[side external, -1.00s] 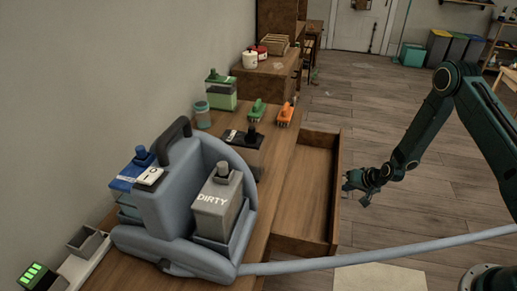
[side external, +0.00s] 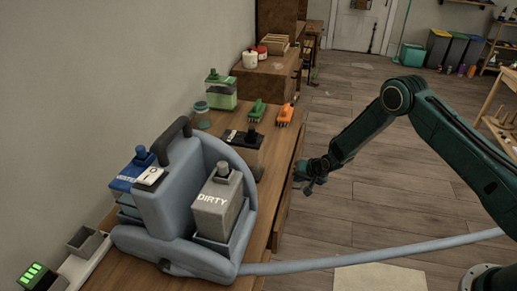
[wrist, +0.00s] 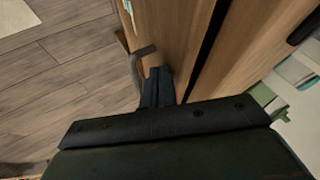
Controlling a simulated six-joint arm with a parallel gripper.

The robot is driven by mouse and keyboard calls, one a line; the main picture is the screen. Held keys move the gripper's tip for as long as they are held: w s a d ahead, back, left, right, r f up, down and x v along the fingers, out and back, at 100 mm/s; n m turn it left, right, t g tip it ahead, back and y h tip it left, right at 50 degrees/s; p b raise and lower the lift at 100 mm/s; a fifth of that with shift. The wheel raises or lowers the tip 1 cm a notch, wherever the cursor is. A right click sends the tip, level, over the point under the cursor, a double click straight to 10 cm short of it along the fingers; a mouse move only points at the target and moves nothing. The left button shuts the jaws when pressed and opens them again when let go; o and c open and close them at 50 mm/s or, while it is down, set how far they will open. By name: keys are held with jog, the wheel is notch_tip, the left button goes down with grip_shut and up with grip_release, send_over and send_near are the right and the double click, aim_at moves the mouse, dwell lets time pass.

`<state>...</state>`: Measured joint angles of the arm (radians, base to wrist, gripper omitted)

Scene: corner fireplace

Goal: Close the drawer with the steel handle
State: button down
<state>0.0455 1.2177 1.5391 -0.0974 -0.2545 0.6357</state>
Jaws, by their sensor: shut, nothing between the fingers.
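The wooden drawer (side external: 285,203) is in the front of the wooden table (side external: 262,232); its front stands close to the table edge. In the wrist view, a narrow dark gap shows between the drawer front (wrist: 178,35) and the wood beside it, so it looks slightly open. The bent steel handle (wrist: 137,66) sticks out from the drawer front. My gripper (side external: 300,176) is shut and empty, with its fingertips (wrist: 158,76) at the drawer front beside the handle. Whether they touch the wood is hard to tell.
A grey-blue machine (side external: 170,215) with a tank marked DIRTY stands on the table. Its hose (side external: 380,255) runs right, below my arm. Green (side external: 257,109) and orange brushes (side external: 285,115) lie farther back.

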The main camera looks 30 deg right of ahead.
jog(key=shift+s+d, duration=0.1)
jog(key=shift+d, duration=0.05)
dwell(0.3)
jog(key=s+d+r, duration=0.3)
jog(key=s+r, duration=0.5)
jog(key=shift+s, duration=0.3)
jog(key=shift+d+f, duration=0.1)
jog(key=shift+d, duration=0.05)
jog(key=s+d+f+m+t+y, duration=0.1)
jog(key=s+d+f+t+y, duration=0.2)
jog(key=y, duration=0.6)
jog(key=shift+s+d+f+y, duration=0.3)
jog(key=shift+s+f, duration=0.65)
jog(key=shift+f, duration=0.55)
jog(key=shift+w+a, duration=0.1)
jog(key=shift+a, duration=0.05)
